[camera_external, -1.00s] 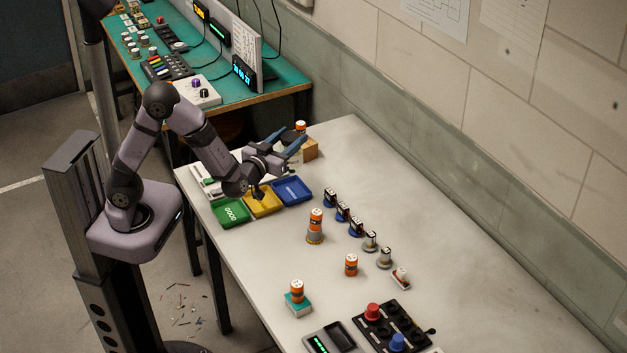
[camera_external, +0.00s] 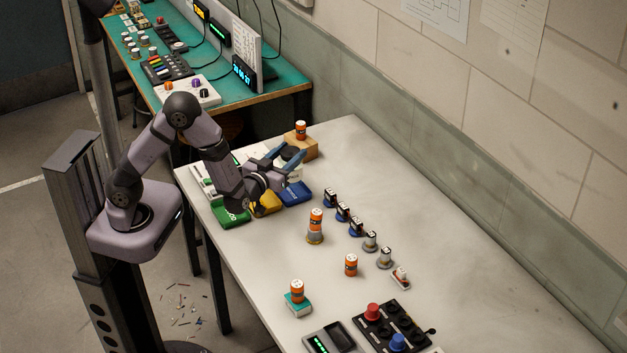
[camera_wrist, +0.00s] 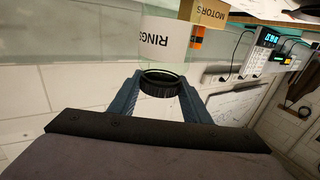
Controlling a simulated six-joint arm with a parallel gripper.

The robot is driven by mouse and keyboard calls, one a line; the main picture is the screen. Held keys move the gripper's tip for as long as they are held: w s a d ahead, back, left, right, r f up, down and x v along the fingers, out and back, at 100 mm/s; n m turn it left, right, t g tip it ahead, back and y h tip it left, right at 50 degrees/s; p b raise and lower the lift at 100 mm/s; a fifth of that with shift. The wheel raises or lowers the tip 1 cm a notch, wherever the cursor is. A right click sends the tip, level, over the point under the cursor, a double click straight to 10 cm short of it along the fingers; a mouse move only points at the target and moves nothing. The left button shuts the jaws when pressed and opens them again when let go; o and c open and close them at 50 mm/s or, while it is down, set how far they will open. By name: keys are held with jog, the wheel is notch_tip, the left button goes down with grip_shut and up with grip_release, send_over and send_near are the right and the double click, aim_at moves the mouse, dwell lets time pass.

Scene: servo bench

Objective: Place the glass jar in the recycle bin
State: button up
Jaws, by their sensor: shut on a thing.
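The clear glass jar with a black lid and a white RINGS label (camera_wrist: 165,38) is upside down in the wrist view. My gripper (camera_wrist: 162,88) is shut on it, one blue finger at each side of the lid. In the external view, my gripper (camera_external: 287,157) is at the far left part of the white bench, with the jar's dark lid (camera_external: 290,152) between its fingers. The jar's lower part is mostly hidden there, and I cannot tell whether it touches the bench. No recycle bin can be made out.
A cardboard MOTORS box (camera_external: 308,148) with an orange canister (camera_external: 300,130) on it stands close behind the jar. Green (camera_external: 231,215), yellow (camera_external: 266,207) and blue (camera_external: 296,194) trays lie in front. An orange canister stack (camera_external: 315,226) and several servos (camera_external: 356,228) stand to the right.

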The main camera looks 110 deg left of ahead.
jog(key=shift+f, duration=2)
jog(key=shift+f, duration=0.15)
jog(key=shift+f, duration=0.15)
jog(key=o, duration=1.5)
jog(key=shift+c, duration=0.2)
jog(key=shift+r, duration=0.3)
jog(key=shift+d+f, duration=0.1)
jog(key=shift+d, duration=0.2)
jog(key=b+v, duration=0.2)
jog(key=v, duration=0.9)
jog(key=shift+d, duration=0.2)
